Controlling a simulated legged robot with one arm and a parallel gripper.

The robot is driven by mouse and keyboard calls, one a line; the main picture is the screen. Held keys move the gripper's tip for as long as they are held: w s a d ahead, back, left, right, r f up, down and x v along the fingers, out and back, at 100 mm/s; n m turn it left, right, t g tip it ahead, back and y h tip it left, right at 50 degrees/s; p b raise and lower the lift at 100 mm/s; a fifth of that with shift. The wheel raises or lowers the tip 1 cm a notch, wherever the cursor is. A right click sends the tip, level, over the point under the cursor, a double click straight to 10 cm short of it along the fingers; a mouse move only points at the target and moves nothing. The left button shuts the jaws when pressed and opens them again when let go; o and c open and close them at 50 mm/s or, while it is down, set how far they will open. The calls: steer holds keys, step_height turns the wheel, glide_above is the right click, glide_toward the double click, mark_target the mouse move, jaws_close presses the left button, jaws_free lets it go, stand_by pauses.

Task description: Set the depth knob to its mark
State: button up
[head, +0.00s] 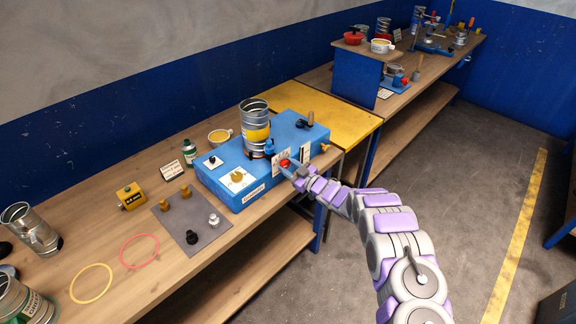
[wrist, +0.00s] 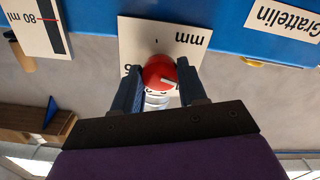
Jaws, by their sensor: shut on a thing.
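The depth knob is red (wrist: 158,72) and sits in front of a white "mm" scale plate (wrist: 193,58) on the blue machine. A pale pointer line shows on the knob's face. A small dark tick is on the plate above the knob in the wrist view. My gripper (wrist: 162,84) is shut on the knob, one dark blue finger on each side. In the head view my gripper (head: 291,168) reaches the front of the blue machine (head: 238,192), where a bit of the red knob (head: 284,163) shows. The fingers hide part of the scale, whose numbers I cannot read fully.
A grey mat (head: 205,235) with several small knobs lies on the bench.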

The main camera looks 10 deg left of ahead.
steer(key=m, duration=0.3)
steer(key=m+p, duration=0.1)
steer(key=m, duration=0.1)
steer(key=shift+d+f+m, duration=0.15)
steer(key=shift+f+m, duration=0.05)
steer(key=shift+m, duration=0.2)
stand_by(0.3)
steer(key=o, duration=1.1)
steer(key=shift+c, duration=0.2)
steer(key=shift+r, duration=0.15)
steer(key=v, duration=1.7)
steer(key=shift+d, duration=0.1)
